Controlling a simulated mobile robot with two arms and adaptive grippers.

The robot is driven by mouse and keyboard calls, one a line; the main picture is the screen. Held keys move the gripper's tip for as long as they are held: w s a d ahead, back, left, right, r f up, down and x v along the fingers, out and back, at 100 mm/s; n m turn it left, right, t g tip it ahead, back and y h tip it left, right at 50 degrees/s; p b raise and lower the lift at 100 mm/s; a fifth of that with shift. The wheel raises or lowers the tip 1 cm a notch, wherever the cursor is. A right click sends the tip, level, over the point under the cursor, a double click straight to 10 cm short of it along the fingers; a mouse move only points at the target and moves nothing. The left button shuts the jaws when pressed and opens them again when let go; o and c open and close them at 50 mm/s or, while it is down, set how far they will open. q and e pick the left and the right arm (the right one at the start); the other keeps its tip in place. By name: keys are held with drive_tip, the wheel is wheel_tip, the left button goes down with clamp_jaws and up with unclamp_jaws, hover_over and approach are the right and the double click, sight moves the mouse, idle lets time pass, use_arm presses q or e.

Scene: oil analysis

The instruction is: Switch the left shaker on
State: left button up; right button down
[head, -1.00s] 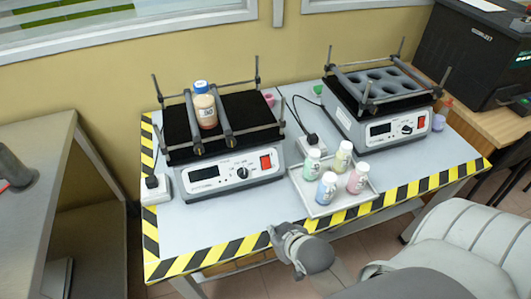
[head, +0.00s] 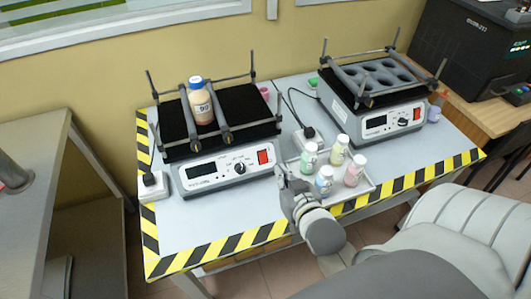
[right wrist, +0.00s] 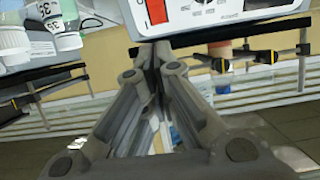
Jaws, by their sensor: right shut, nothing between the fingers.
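The left shaker (head: 207,187) stands on the table with a grey front panel, a dark display (head: 201,170), a black knob (head: 239,168) and a red switch (head: 263,157) at the panel's right end. A blue-capped bottle (head: 200,104) stands on its black platform between the bars. My right gripper (head: 281,172) is shut and empty, just in front of and slightly right of the red switch. In the right wrist view, the red switch (right wrist: 157,11) is beyond the closed fingertips (right wrist: 151,50), with a gap apparently between them. My left gripper is not in view.
A tray (head: 330,202) with several small capped bottles, one of them pink (head: 355,170), sits close right of my right gripper. The right shaker (head: 378,125) stands behind it. A white power socket (head: 153,186) is at the left shaker's left.

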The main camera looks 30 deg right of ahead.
sight(263, 158)
drive_tip(key=p+x, duration=0.1)
drive_tip(key=x, duration=1.2)
drive_tip(key=shift+w+f+p, duration=0.1)
drive_tip(key=shift+w+p, duration=0.2)
